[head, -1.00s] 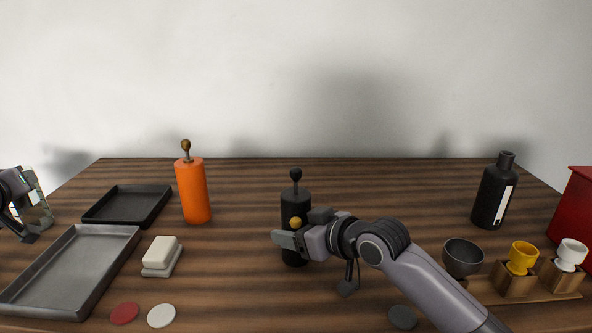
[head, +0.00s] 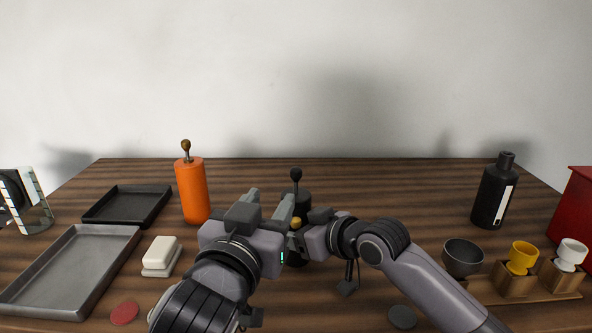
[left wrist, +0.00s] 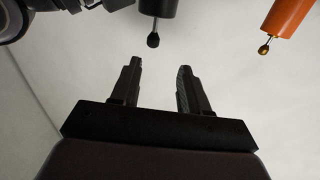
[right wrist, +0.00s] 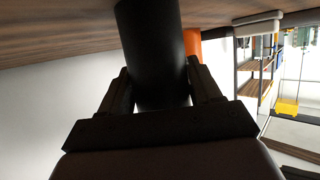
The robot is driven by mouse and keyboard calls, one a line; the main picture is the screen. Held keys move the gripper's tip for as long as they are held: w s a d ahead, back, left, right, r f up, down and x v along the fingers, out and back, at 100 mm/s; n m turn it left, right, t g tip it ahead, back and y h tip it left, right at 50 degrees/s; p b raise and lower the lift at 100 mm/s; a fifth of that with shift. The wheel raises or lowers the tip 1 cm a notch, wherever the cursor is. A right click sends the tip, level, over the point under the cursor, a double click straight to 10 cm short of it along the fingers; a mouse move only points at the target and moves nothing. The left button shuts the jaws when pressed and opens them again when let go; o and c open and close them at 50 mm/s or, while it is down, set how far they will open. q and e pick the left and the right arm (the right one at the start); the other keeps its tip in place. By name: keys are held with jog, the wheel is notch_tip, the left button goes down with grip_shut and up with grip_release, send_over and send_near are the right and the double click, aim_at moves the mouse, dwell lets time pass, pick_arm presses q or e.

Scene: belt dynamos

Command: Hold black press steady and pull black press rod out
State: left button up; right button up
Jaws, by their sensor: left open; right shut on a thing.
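The black press (head: 304,203) stands upright on the table near the middle, with its thin rod and dark knob (head: 296,175) on top. My right gripper (head: 298,240) is shut on the press body; in the right wrist view the fingers (right wrist: 160,85) sit on both sides of the dark cylinder (right wrist: 150,45). My left gripper (head: 268,205) is open and empty, in front of the press and partly hiding it. In the left wrist view the rod knob (left wrist: 153,40) lies beyond the open fingertips (left wrist: 158,68), apart from them.
An orange press (head: 192,190) stands left of the black one. A black tray (head: 92,216), a metal tray (head: 22,302) and a white block (head: 161,252) lie further left. A black bottle (head: 488,200), a bowl (head: 462,256) and cups (head: 522,256) stand right. The back middle is clear.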

aim_at(294, 173)
pick_arm(q)
jog(key=x, duration=0.7)
jog(key=d+x, duration=0.1)
jog(key=x, duration=0.3)
jog(key=shift+d+r, duration=0.15)
jog(key=shift+r, duration=0.1)
grip_shut()
